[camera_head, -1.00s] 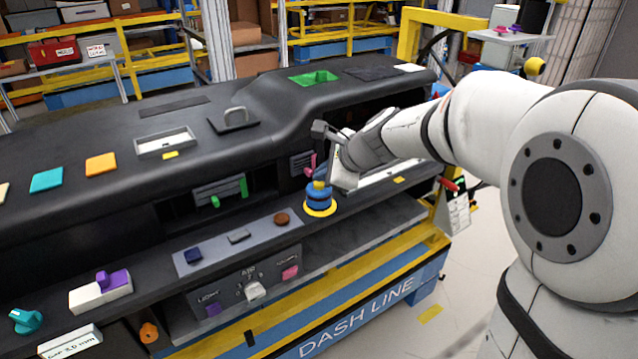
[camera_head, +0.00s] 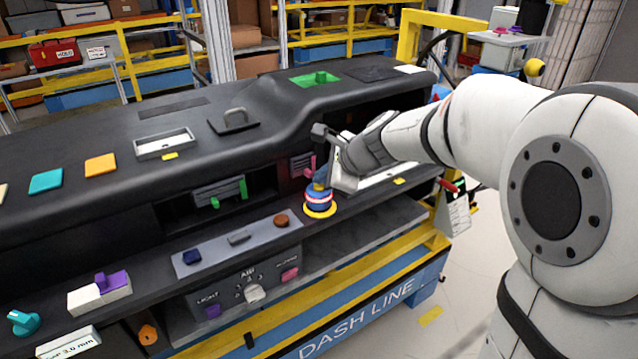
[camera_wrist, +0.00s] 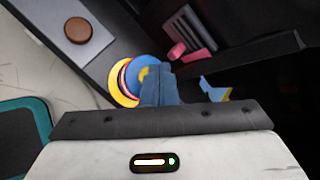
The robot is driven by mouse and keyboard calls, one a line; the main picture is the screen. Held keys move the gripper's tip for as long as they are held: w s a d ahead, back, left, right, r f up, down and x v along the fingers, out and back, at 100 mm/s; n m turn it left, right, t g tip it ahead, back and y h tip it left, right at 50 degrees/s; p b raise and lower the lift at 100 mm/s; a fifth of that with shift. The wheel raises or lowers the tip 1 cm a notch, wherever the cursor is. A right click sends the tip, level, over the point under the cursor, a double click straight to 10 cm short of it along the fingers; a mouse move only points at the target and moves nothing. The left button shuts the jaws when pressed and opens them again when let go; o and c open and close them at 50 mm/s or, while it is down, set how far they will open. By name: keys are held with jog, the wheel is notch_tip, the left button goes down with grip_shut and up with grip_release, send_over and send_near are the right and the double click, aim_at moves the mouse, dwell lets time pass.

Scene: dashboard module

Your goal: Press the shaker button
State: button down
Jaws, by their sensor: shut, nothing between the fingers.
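A round blue button on a yellow base, which I take to be the shaker button (camera_head: 318,204), stands on the ledge at the front of the dashboard. A pale, reddish ring shows around its middle. The wrist view also shows the button (camera_wrist: 131,76), partly hidden behind my fingers. My gripper (camera_head: 321,184) points down at the top of the button with its fingers shut and nothing between them. The blue fingertips (camera_wrist: 158,76) overlap the button's top and look to be touching it, though the exact contact is hidden.
A grey panel (camera_head: 260,236) left of the button carries a dark blue switch, a grey switch and a brown round knob (camera_head: 281,220). A pink lever (camera_head: 310,166) sits in an opening behind the button. A lower panel (camera_head: 233,290) holds a white dial. The dashboard top rises behind.

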jog(key=shift+r+p, duration=0.45)
jog(key=shift+r, duration=0.25)
notch_tip(320, 180, up, 5)
jog(key=p, duration=0.4)
dwell(0.6)
jog(key=s+d+f+n+g+h, duration=0.1)
jog(key=s+d+n+h, duration=0.1)
jog(key=s+d+n, duration=0.3)
jog(key=s+d+f+n+g+h, duration=0.1)
jog(key=s+d+n, duration=0.4)
jog(key=s, duration=0.7)
jog(key=s+d+f+n+g+h, duration=0.1)
jog(key=s+d+f+n+h, duration=0.2)
jog(key=s+d+n, duration=0.2)
jog(key=s+n, duration=0.2)
jog(key=s, duration=0.1)
jog(key=shift+s+d+f+n+h, duration=0.25)
jog(key=shift+s+d+n+h, duration=0.05)
jog(key=shift+n, duration=0.1)
